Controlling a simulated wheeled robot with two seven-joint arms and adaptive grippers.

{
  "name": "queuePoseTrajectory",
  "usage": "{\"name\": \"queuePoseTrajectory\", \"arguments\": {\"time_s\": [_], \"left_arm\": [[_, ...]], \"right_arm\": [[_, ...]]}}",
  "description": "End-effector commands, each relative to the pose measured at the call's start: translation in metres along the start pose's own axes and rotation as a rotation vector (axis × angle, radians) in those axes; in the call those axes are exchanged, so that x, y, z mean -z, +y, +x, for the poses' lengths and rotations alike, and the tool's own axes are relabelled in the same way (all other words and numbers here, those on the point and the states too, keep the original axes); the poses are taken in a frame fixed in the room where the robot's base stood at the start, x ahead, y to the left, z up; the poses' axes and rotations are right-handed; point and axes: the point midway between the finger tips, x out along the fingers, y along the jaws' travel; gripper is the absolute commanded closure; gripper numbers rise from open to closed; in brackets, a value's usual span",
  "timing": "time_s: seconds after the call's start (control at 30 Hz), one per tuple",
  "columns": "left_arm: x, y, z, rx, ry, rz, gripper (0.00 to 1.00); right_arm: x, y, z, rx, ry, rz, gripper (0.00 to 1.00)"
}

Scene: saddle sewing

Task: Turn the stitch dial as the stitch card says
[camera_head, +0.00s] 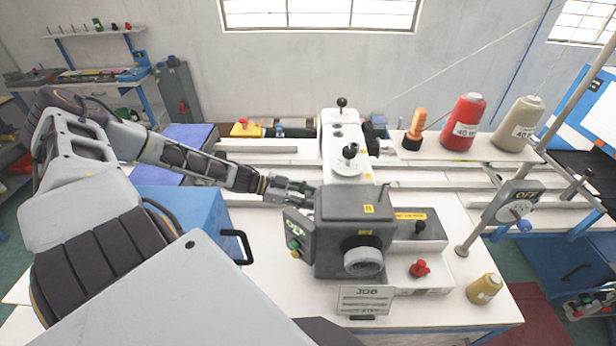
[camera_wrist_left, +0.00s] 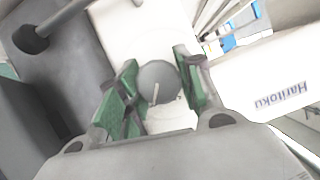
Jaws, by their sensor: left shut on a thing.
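My left gripper (camera_head: 292,190) reaches in from the left, just behind the dark grey machine head (camera_head: 355,215). In the left wrist view its green-padded fingers (camera_wrist_left: 158,88) are shut on a grey round dial (camera_wrist_left: 160,72) with a pale pointer line. White body surface shows around this dial; the head view does not show it clearly. A card headed JOB (camera_head: 363,300) stands in front of the machine; its smaller lines are too small to read. A ribbed pale knob (camera_head: 362,262) sits on the machine's front. My right gripper is not in view.
A red knob (camera_head: 419,269) and a tan thread cone (camera_head: 484,289) are right of the machine. Red (camera_head: 464,120) and beige (camera_head: 518,125) thread cones stand behind. A blue box (camera_head: 190,222) is left of the machine.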

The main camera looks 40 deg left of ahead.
Motion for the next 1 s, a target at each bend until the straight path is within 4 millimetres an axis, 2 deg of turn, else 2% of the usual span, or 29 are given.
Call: {"name": "queuePoseTrajectory", "arguments": {"time_s": [0.77, 0.8, 0.97, 1.0], "left_arm": [[0.0005, -0.0005, -0.0002, 0.028, 0.000, 0.067, 0.88], [0.0005, -0.0006, -0.0002, 0.028, 0.000, 0.067, 0.63], [0.0004, -0.0004, -0.0001, 0.028, 0.000, 0.067, 0.43], [0.0004, -0.0003, -0.0001, 0.028, 0.000, 0.067, 0.42]], "right_arm": [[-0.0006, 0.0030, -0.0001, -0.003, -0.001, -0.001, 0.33], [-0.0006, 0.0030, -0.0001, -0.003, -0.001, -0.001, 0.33], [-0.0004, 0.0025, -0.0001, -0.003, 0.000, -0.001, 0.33], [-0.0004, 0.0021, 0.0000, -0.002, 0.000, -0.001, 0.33]]}}
